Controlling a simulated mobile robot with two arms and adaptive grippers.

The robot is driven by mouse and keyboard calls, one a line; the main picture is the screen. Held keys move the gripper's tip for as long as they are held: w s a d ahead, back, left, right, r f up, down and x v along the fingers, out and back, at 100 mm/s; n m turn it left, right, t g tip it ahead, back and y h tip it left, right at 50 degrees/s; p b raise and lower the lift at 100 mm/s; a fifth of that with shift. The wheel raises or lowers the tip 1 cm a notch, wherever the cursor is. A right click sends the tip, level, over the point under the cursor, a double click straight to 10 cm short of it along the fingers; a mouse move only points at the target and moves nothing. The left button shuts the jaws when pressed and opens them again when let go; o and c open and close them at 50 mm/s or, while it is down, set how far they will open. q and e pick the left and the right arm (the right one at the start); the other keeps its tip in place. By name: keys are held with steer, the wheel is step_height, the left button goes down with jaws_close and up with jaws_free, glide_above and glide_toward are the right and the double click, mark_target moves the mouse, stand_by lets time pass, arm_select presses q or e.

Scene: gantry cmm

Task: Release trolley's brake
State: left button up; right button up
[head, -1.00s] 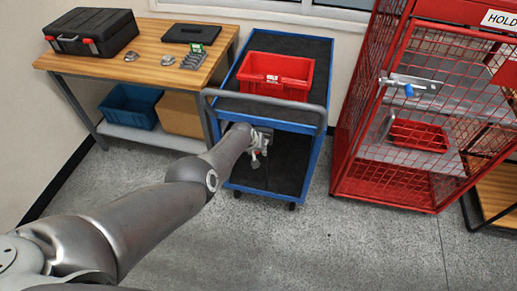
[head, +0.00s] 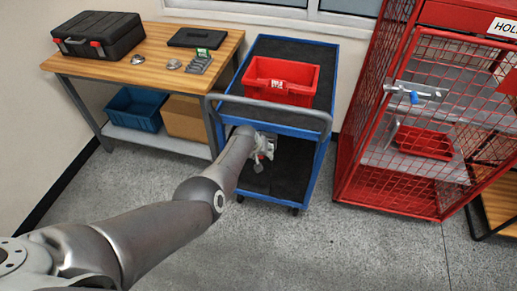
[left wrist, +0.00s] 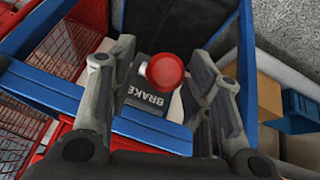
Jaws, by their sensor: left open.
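The blue trolley (head: 318,150) stands between the workbench and the red cage, with a grey push handle (head: 270,112) at its near end. In the left wrist view, a red round brake knob (left wrist: 165,71) sits by a dark plate marked BRAKE (left wrist: 146,98) on the trolley's blue frame. My left gripper (head: 264,152) is at the trolley's near end, below the handle. In the left wrist view my left gripper (left wrist: 163,75) is open, with one finger on each side of the knob. I cannot tell whether the fingers touch it. My right gripper is not in view.
A red bin (head: 282,80) sits on the trolley's top deck. The workbench (head: 140,75) at left carries a black toolbox (head: 98,36). The red mesh cage (head: 420,130) stands close on the right. Clear floor (head: 350,250) lies in front.

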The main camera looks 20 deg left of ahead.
arm_select(q)
steer(key=v, duration=0.6)
steer(key=shift+r, duration=0.25)
steer(key=shift+s, duration=0.15)
stand_by(0.6)
